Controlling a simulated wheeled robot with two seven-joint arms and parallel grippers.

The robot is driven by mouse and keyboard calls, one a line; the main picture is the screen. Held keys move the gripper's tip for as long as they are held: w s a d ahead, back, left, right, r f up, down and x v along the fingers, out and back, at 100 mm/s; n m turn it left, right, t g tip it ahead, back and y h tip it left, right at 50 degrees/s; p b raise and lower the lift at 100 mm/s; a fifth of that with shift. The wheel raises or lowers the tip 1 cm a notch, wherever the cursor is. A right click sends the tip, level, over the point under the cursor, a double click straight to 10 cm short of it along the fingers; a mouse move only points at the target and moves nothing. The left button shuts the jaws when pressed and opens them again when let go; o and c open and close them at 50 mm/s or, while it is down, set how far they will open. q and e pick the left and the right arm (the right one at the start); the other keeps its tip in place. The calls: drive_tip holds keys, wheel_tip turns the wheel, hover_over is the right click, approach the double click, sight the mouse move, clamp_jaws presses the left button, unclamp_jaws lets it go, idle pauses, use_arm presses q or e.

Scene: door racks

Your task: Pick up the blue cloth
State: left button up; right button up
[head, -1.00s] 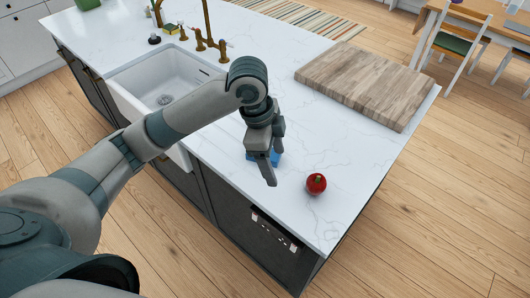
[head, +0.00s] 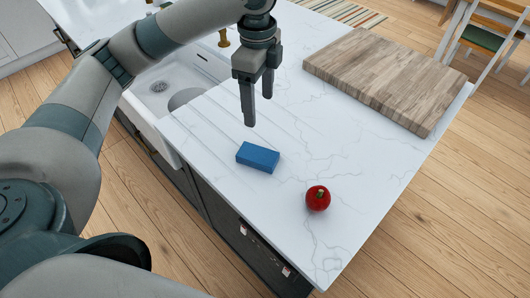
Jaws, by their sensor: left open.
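The blue cloth (head: 258,157) looks like a small blue block and lies flat on the white marble counter, between the sink and the red apple. My left gripper (head: 259,112) is above and beyond it in the head view, pointing down. Its two fingers are apart with nothing between them. The gripper does not touch the blue cloth, and the cloth is fully in sight. My right gripper is not in view.
A red apple (head: 317,198) sits on the counter (head: 400,170) to the right of the cloth. A thick wooden cutting board (head: 385,75) lies at the back right. The white sink (head: 170,85) is at the left, partly behind my arm. The counter's front edge is close to the cloth.

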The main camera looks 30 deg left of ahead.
use_arm(q)
drive_tip(key=p, duration=0.3)
hover_over(260, 153)
wheel_tip(260, 153, down, 11)
drive_tip(key=shift+a+f, duration=0.15)
drive_tip(key=shift+f, duration=0.45)
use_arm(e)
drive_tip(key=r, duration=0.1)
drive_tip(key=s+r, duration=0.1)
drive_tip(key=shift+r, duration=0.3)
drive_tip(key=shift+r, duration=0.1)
